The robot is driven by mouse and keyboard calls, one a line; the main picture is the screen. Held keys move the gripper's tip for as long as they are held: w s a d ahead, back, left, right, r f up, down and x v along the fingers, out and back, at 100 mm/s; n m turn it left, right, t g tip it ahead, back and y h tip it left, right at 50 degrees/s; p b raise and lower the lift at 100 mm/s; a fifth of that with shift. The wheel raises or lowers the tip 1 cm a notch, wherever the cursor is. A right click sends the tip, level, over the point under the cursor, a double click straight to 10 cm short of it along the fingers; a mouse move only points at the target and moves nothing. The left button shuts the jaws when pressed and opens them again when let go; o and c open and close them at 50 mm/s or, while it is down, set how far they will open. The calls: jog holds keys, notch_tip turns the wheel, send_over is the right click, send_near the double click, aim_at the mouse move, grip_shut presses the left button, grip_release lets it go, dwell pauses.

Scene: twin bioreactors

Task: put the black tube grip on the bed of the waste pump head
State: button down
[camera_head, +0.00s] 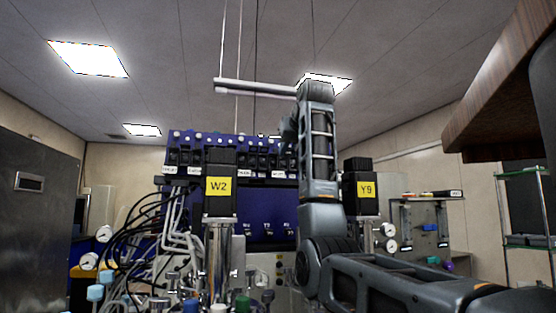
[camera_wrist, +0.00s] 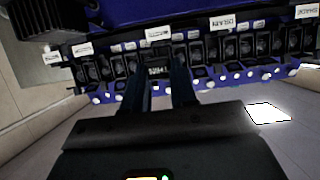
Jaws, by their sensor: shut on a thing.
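My gripper (camera_wrist: 160,68) is in the wrist view, its two dark fingers held a little apart on something dark. I take this to be the black tube grip, but its outline is lost between the fingers. Beyond the fingertips is a row of black pump heads on a blue housing (camera_wrist: 130,12). I cannot tell which head is the waste one, or whether the grip touches a bed. In the head view the pump row (camera_head: 190,155) is behind my raised arm, which covers its right end.
Two black units marked W2 (camera_head: 219,188) and Y9 (camera_head: 361,190) stand in front of the row, left and right of my arm. Black and pale tubes (camera_head: 150,225) hang at the left. A wooden shelf edge (camera_head: 500,85) juts in at upper right. Free air lies above the row.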

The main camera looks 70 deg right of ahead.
jog(key=w+d+p, duration=0.1)
jog(key=w+d, duration=0.1)
jog(key=d, duration=0.1)
jog(key=w+d+p, duration=0.1)
jog(key=w+d, duration=0.2)
jog(key=w+d+p, duration=0.2)
jog(key=d, duration=0.1)
jog(key=shift+w+d+r, duration=0.1)
jog(key=shift+w+r, duration=0.1)
jog(key=shift+w, duration=0.1)
jog(key=shift+f, duration=0.9)
jog(key=shift+f, duration=0.1)
jog(key=c, duration=0.9)
grip_release()
